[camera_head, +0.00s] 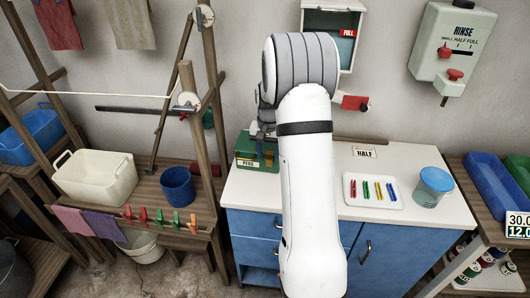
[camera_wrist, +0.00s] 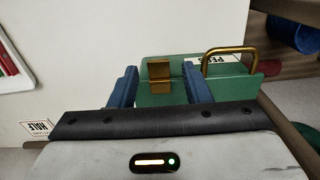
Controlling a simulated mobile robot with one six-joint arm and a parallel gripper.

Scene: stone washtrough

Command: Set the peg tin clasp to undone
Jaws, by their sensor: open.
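The green peg tin (camera_head: 268,160) stands on the left end of the white counter, partly hidden behind my arm in the head view. In the wrist view the tin (camera_wrist: 235,88) shows upside down, with its label and a brass loop handle (camera_wrist: 231,56). Its brass clasp (camera_wrist: 159,76) lies between my two blue fingers. My gripper (camera_wrist: 160,86) is open, one finger on each side of the clasp, with visible gaps. I cannot tell from this angle whether the clasp is fastened. In the head view my fingers are mostly hidden by the arm.
A white tray (camera_head: 354,202) of coloured pegs and a blue-lidded jar (camera_head: 433,187) stand to the right on the counter (camera_head: 320,210). A HALF card (camera_head: 364,153) lies behind the tray. A wooden rack with a blue bucket (camera_head: 177,186) stands close on the left.

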